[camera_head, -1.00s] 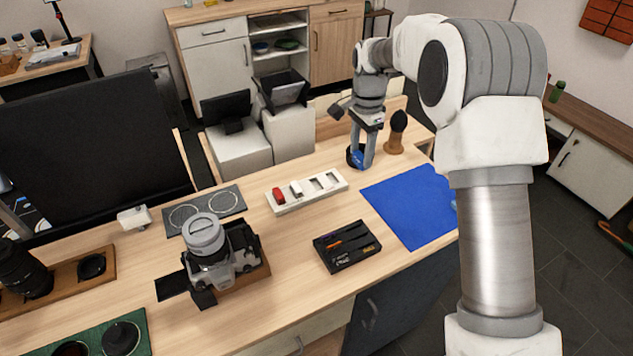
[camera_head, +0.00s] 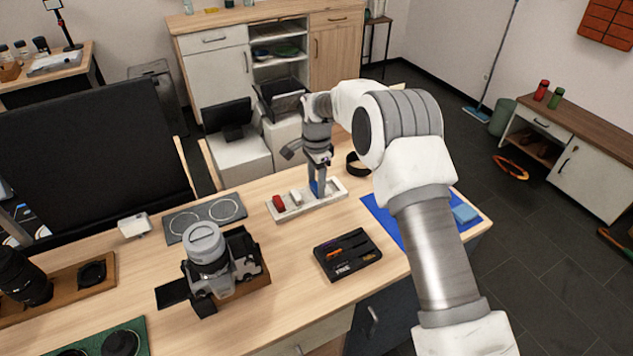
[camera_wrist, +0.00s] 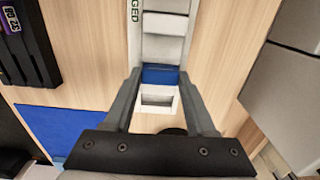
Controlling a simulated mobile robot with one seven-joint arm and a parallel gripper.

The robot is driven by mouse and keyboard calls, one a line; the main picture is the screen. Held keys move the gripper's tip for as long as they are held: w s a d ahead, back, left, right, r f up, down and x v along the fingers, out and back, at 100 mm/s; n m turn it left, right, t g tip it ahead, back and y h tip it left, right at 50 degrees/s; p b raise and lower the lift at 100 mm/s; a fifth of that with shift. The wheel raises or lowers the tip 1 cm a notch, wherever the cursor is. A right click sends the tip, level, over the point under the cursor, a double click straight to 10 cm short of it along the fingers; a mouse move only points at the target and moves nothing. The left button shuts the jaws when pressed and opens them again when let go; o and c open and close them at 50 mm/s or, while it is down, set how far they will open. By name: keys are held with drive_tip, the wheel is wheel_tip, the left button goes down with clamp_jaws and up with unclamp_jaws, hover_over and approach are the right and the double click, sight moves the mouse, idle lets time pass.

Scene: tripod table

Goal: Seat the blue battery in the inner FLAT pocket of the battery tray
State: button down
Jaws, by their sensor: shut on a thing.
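The white battery tray (camera_head: 333,191) lies on the wooden table; it also shows in the wrist view (camera_wrist: 143,48). My gripper (camera_head: 317,190) is over its right half, pointing down. In the wrist view my gripper (camera_wrist: 160,77) is shut on the blue battery (camera_wrist: 161,75), one finger on each side. The blue battery shows as a small patch in the head view (camera_head: 314,186). It is over or in the pocket beside the empty end pocket (camera_wrist: 158,97). I cannot tell whether it touches the pocket floor.
A red battery (camera_head: 278,202) and a white block (camera_head: 296,196) occupy the tray's left part. A black case (camera_head: 347,254) lies in front, a camera (camera_head: 209,262) to the left. A blue mat (camera_head: 384,213) lies right, a black ring (camera_head: 356,164) behind.

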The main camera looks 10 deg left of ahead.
drive_tip(key=shift+f, duration=0.2)
drive_tip(key=shift+c, duration=1.1)
unclamp_jaws()
drive_tip(key=shift+r, duration=0.15)
